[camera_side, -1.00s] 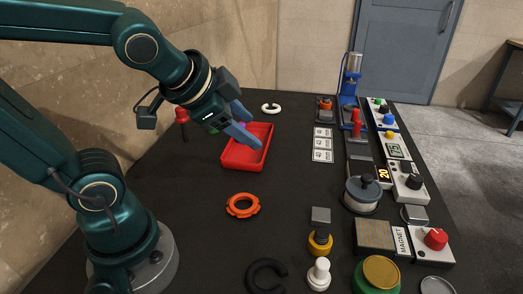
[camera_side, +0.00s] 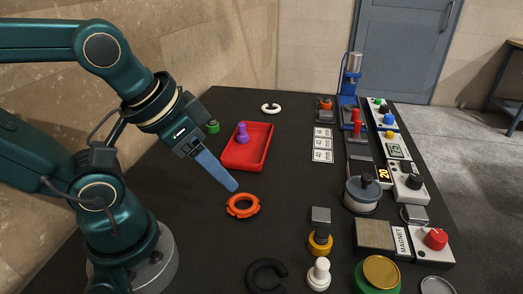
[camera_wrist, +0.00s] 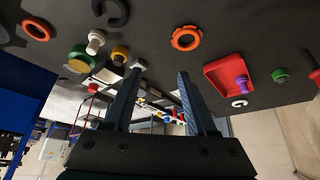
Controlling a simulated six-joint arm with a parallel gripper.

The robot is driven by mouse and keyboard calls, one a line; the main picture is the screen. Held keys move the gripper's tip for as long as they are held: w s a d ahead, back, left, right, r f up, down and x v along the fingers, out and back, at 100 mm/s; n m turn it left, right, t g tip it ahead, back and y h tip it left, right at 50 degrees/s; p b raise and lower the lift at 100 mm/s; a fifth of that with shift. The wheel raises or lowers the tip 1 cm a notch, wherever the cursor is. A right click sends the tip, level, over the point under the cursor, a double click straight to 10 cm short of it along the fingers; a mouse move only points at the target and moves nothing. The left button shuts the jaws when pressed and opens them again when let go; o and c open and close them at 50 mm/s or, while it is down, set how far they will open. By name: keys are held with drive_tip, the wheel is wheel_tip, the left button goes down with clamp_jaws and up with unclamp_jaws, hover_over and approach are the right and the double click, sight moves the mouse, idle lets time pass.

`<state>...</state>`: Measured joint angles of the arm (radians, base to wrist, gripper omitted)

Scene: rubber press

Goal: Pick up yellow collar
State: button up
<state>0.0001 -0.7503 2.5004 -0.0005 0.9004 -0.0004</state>
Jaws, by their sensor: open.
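The yellow collar (camera_side: 320,244) sits on the dark table toward the front, around a dark part with a grey block (camera_side: 320,214) above it. In the wrist view the yellow collar (camera_wrist: 120,54) shows at upper left, beside the grey block. My gripper (camera_side: 235,187) is open and empty, above the table behind the orange ring (camera_side: 242,206) and well to the left of the collar. In the wrist view both fingers of my gripper (camera_wrist: 160,70) stand apart with nothing between them.
A red tray (camera_side: 262,158) holds a purple peg (camera_side: 242,132). A white knobbed part (camera_side: 318,274) stands just in front of the collar, with a black open ring (camera_side: 266,276) to the left. The lidded pot (camera_side: 362,193) and control boxes line the right. Table centre is clear.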

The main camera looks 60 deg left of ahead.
idle(0.4)
drive_tip(key=o, duration=0.5)
